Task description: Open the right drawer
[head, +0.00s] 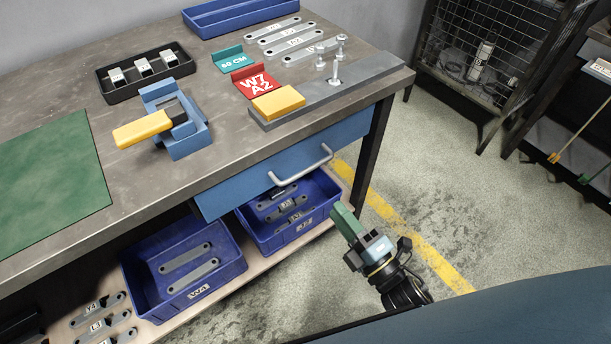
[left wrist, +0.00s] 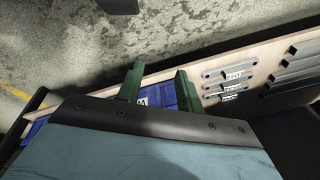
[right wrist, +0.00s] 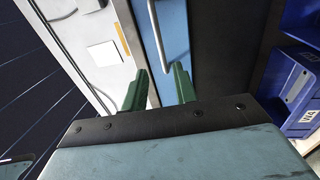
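The blue drawer (head: 255,183) sits under the right part of the workbench and looks shut. Its pale bar handle (head: 303,172) runs along the front; in the right wrist view the handle (right wrist: 157,35) shows ahead of the fingers. My right gripper (head: 344,214) is below and right of the handle, apart from it. In the right wrist view its green fingers (right wrist: 158,82) stand apart with nothing between them. My left gripper is outside the head view. In the left wrist view its green fingers (left wrist: 158,82) are apart, above the lower shelf.
Blue bins (head: 183,277) and (head: 318,207) stand on the lower shelf under the bench. The bench top (head: 230,150) holds a blue-and-yellow fixture (head: 172,122), a metal bar (head: 345,87) and a green mat (head: 45,185). A wire cage (head: 490,45) stands at the back right. The floor right of the drawer is clear.

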